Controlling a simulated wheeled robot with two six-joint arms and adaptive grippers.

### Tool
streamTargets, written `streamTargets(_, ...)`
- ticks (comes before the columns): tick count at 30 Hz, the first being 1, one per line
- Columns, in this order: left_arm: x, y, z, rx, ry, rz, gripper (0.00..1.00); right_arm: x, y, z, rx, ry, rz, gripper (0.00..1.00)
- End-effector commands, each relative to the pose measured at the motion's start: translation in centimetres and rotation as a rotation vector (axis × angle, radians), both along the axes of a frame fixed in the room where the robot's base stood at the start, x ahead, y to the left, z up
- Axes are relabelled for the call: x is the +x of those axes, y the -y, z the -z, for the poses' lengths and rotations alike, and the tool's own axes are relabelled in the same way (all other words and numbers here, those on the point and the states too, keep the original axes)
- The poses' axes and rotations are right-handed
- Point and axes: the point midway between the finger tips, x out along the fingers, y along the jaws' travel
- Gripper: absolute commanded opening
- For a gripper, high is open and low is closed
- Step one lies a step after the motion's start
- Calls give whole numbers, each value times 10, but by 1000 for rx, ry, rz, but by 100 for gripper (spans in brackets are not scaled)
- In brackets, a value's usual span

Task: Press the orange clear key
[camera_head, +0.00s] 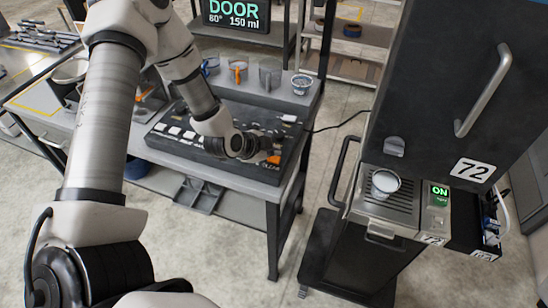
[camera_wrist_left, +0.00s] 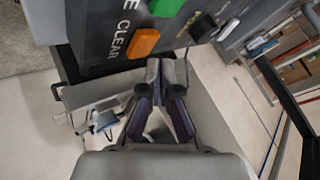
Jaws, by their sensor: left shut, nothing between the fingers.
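The orange clear key (camera_head: 274,159) sits at the right front corner of the dark key panel (camera_head: 185,149) on the bench. In the left wrist view the orange key (camera_wrist_left: 143,42) stands beside the word CLEAR, above and slightly left of the fingertips. My left gripper (camera_head: 277,138) is shut and empty, over the right end of the panel. In the left wrist view its fingers (camera_wrist_left: 166,72) are together, apart from the orange key in the picture. Whether they touch the panel is not clear. My right gripper is in neither view.
A green key (camera_wrist_left: 166,7) and a black key (camera_wrist_left: 203,27) are close to the orange one. Several white keys (camera_head: 175,131) line the panel's left part. Cups (camera_head: 301,83) stand behind the panel. A dispenser (camera_head: 440,90) with a cup (camera_head: 385,182) stands at right.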

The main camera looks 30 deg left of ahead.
Motion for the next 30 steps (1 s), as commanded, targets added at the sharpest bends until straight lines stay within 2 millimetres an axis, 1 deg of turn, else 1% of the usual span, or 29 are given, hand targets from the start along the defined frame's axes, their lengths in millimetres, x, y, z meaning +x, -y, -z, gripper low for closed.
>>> streamTargets(7, 0, 0, 9, 1, -1, 1, 0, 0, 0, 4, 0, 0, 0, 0)
streamTargets(17, 0, 0, 8, 0, 0, 0, 0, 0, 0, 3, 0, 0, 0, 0)
streamTargets(30, 0, 0, 14, 0, 0, 0, 0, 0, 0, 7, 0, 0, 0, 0)
